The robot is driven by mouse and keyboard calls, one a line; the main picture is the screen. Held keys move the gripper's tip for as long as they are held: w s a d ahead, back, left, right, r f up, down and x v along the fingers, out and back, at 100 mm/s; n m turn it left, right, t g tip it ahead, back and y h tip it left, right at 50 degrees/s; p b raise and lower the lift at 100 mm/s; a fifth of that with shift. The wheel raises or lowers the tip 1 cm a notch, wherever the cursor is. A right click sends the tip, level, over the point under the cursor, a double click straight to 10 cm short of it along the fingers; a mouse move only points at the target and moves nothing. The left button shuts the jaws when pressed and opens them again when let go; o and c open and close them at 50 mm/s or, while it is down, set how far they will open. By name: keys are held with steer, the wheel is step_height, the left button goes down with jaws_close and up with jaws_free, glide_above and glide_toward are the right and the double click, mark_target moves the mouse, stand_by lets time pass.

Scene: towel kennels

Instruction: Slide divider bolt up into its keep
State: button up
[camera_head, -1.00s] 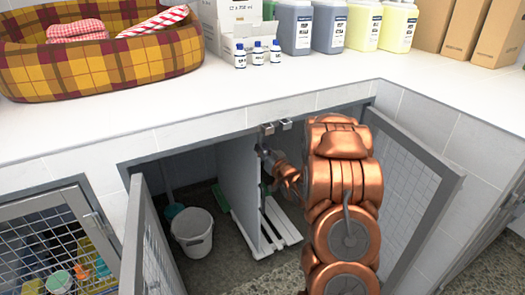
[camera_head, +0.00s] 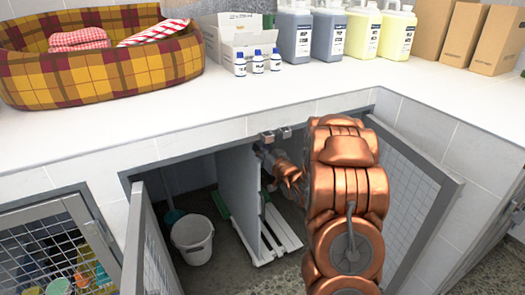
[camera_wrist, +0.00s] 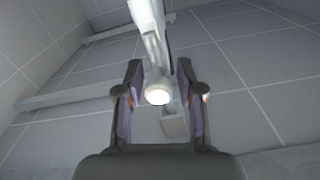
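The grey divider panel (camera_head: 238,205) stands upright inside the open kennel. Two small metal blocks, apparently the keep (camera_head: 285,132), sit on the frame above its front edge. My gripper (camera_head: 266,158) is at the divider's upper front edge, just below these blocks, and is partly hidden by my copper arm. In the wrist view, my gripper (camera_wrist: 160,98) is open, its dark fingers either side of a bright round end, apparently the bolt's knob (camera_wrist: 157,97). Gaps show between knob and fingers. A pale bar (camera_wrist: 150,30) runs above it. I cannot tell whether the bolt touches the keep.
Mesh doors stand open at left (camera_head: 150,245) and right (camera_head: 415,190). A white bucket (camera_head: 192,238) is in the left bay, and white slats (camera_head: 280,225) lie on the right bay's floor. The counter (camera_head: 130,130) above holds a plaid basket (camera_head: 110,62), bottles and boxes.

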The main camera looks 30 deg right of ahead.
mark_target(266, 153)
steer(key=shift+s, duration=0.1)
steer(key=shift+s+a, duration=0.15)
steer(key=shift+s, duration=1.7)
steer(key=shift+s+a, duration=0.15)
steer(key=shift+s, duration=1.65)
steer(key=s+a+f+n+g+h, duration=0.1)
steer(key=s+a+f+g, duration=0.2)
steer(key=s+a+g, duration=1.1)
steer(key=s+a+r+n+g+y, duration=0.15)
steer(key=s+a+g, duration=0.4)
steer(key=s, duration=0.85)
steer(key=s+a+r+n+g+y, duration=0.1)
steer(key=s+a+r+g, duration=0.15)
steer(key=s+a, duration=0.85)
step_height(266, 153, up, 17)
steer(key=s+d+t+p, duration=0.1)
steer(key=d+t+p, duration=0.1)
steer(key=p, duration=1.3)
steer(key=shift+s+d+r+p, duration=0.15)
steer(key=shift+d+r+p, duration=0.05)
steer(key=shift+d+p, duration=0.15)
